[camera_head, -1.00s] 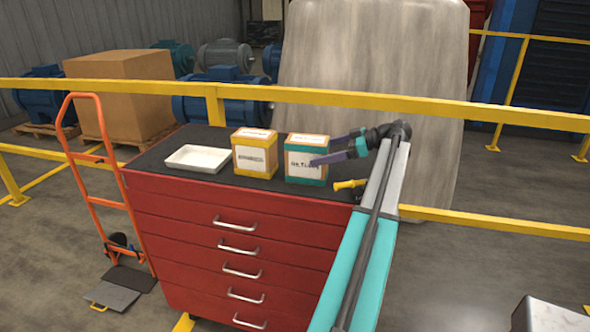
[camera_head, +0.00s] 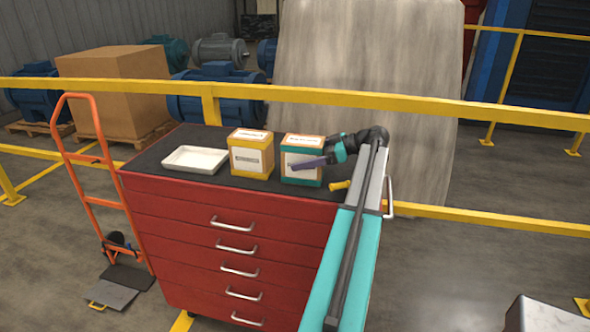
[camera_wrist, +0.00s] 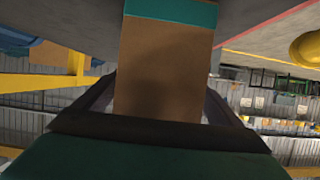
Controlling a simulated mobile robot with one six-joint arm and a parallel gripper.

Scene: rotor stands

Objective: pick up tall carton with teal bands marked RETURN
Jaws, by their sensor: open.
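The carton with teal bands (camera_head: 302,178) stands upright on the dark top of the red drawer cabinet, with a white label on its front. The label's lettering is too blurred to read now. My gripper (camera_head: 300,165) is at this carton, with a purple finger across its front face. In the wrist view the carton's brown side and teal band (camera_wrist: 166,70) lie between the two fingers (camera_wrist: 160,95). The gripper is open around it, and I cannot tell whether either finger touches it.
A yellow-banded carton (camera_head: 251,155) stands close to the left, with a white tray (camera_head: 196,160) beyond it. A yellow-handled tool (camera_head: 340,185) lies to the right. A yellow rail (camera_head: 400,103) runs behind the cabinet (camera_head: 170,205). An orange hand truck (camera_head: 88,200) stands left.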

